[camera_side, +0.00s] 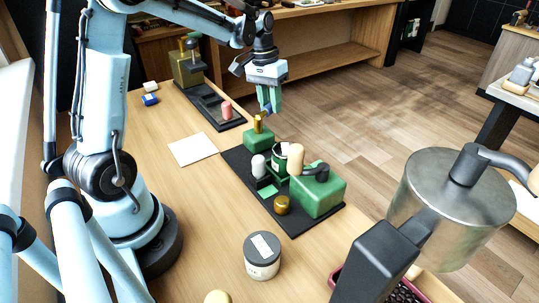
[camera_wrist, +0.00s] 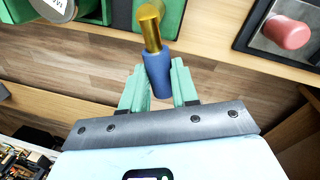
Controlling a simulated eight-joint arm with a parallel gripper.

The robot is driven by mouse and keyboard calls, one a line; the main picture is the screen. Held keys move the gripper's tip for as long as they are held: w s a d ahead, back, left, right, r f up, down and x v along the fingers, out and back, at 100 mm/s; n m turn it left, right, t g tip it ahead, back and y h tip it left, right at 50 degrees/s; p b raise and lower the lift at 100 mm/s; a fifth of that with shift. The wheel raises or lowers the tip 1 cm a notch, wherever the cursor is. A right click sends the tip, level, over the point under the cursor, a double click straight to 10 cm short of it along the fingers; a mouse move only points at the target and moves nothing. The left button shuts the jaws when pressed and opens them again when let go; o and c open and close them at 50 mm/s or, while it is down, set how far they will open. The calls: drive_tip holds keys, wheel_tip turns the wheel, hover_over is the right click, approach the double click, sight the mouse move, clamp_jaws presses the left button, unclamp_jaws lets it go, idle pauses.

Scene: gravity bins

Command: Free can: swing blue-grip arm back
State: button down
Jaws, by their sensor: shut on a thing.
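My gripper (camera_side: 270,108) is at the end of the arm above the near fixture, its fingers pointing down. In the wrist view my gripper (camera_wrist: 158,90) is shut on the blue grip (camera_wrist: 158,76), which sits between the green fingers on a brass-coloured rod (camera_wrist: 149,25). A dark can with a white label (camera_side: 282,158) stands among the fixture's parts, beside a large green block (camera_side: 320,192). The can's top also shows at the wrist view's upper left (camera_wrist: 55,6).
The near fixture has a black base plate (camera_side: 296,225), a white-tipped post (camera_side: 258,165) and a brass knob (camera_side: 282,204). A second fixture with a pink grip (camera_side: 226,109) lies behind it. A lidded jar (camera_side: 262,255) stands in front. White paper (camera_side: 193,149) lies on clear tabletop.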

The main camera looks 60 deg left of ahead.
drive_tip(key=shift+d+m, duration=0.15)
drive_tip(key=shift+m, duration=0.15)
drive_tip(key=c, duration=0.8)
unclamp_jaws()
drive_tip(key=shift+c, duration=0.2)
drive_tip(key=shift+r, duration=0.1)
wheel_tip(320, 180, up, 12)
drive_tip(key=a, duration=0.1)
drive_tip(key=shift+s+a, duration=0.25)
drive_tip(key=shift+a, duration=0.1)
drive_tip(key=shift+d, duration=0.1)
drive_tip(key=s+d+f+m+t, duration=0.1)
drive_tip(key=s+d+f+t, duration=0.1)
drive_tip(key=d, duration=0.3)
drive_tip(key=s+d+f+m+t+y, duration=0.1)
drive_tip(key=s+d+f+t, duration=0.1)
drive_tip(key=s+d, duration=0.3)
drive_tip(key=s+d+f+m+t, duration=0.1)
drive_tip(key=s+d+f+t, duration=0.1)
drive_tip(key=d, duration=0.4)
drive_tip(key=shift+s+f+m+t, duration=0.3)
drive_tip(key=shift+s+f, duration=0.35)
drive_tip(key=shift+s, duration=0.25)
